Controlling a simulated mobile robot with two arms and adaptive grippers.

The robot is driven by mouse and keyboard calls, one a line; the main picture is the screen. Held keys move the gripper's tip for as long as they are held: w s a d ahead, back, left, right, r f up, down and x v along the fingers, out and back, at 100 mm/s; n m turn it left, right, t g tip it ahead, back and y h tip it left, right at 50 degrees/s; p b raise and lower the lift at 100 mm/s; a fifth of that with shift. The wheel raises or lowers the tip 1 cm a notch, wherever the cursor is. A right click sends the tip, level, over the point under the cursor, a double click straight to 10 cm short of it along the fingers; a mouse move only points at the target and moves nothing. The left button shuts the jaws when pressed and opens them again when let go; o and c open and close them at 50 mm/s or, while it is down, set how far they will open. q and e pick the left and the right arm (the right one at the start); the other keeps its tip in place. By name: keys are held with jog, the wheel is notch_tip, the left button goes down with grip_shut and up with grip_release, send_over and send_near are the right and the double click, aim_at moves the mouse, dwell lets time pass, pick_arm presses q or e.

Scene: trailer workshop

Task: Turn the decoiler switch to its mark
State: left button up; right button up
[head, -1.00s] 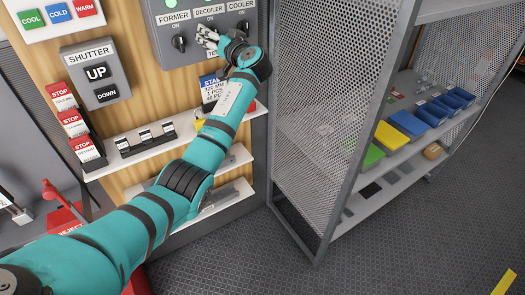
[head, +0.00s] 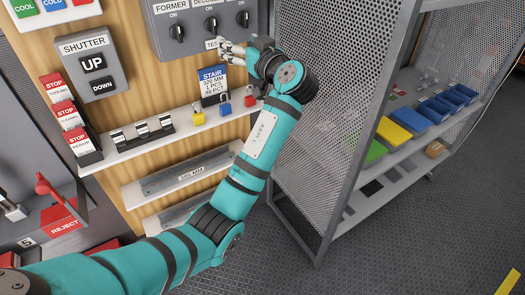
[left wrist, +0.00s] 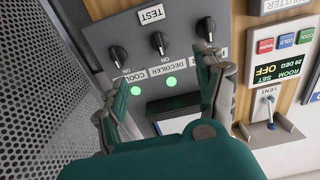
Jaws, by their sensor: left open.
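The decoiler switch (head: 211,25) is a black knob in the middle of three on the grey panel (head: 160,50). It stands between the former knob (head: 177,32) and the cooler knob (head: 243,18). A TEST label (head: 212,43) is below it and an ON label above it. My left gripper (head: 226,50) is open and empty, just below the knobs and beside the TEST label. The left wrist view shows the panel upside down, with the decoiler knob (left wrist: 158,42) between the open fingers (left wrist: 158,75), apart from them. My right gripper is not in view.
Below the panel are a STAIR card (head: 213,82), coloured padlocks (head: 198,116) and a white shelf (head: 150,143). A mesh-sided rack (head: 335,110) stands close on the right. Shutter buttons (head: 92,70) are on the left. Floor is free at lower right.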

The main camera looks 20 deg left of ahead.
pick_arm(q)
jog(key=d+f+m+h, duration=0.2)
jog(key=f+m+h, duration=0.1)
jog(key=f, duration=1.3)
jog(key=d+f+m+h, duration=0.3)
jog(key=f+m, duration=0.3)
jog(key=f, duration=1)
jog(key=shift+w+f+g+h, duration=0.3)
jog(key=shift+w+h, duration=0.15)
jog(key=shift+h, duration=0.15)
jog(key=shift+r, duration=0.1)
